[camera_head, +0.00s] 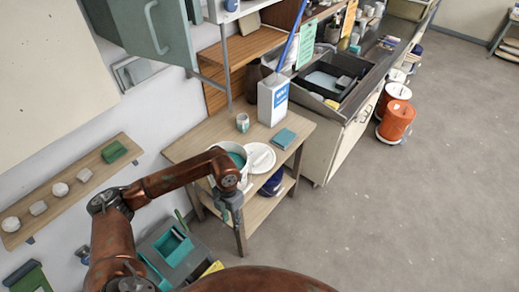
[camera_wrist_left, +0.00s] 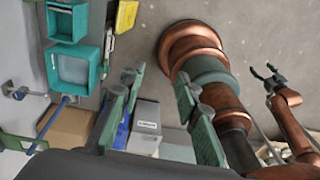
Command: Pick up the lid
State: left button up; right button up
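The lid (camera_head: 262,158) looks like a white round disc on the wooden table (camera_head: 206,133), just right of a white bucket (camera_head: 250,170) with teal glaze inside. My left gripper (camera_head: 232,213) hangs at the table's front edge, in front of the bucket and apart from the lid. In the left wrist view my left gripper (camera_wrist_left: 158,98) has its green fingers spread, with nothing between them. The lid does not show in that view. My right gripper (camera_wrist_left: 267,74) appears at the right of the wrist view, with its fingers apart and empty.
A white container (camera_head: 273,100), a small cup (camera_head: 242,122) and a teal block (camera_head: 284,138) stand on the table around the lid. A dark blue object (camera_head: 272,184) sits on the lower shelf. Orange buckets (camera_head: 396,120) stand by the sink. The floor at right is clear.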

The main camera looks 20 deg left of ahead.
aim_at(262, 158)
jog(key=i, duration=1.6)
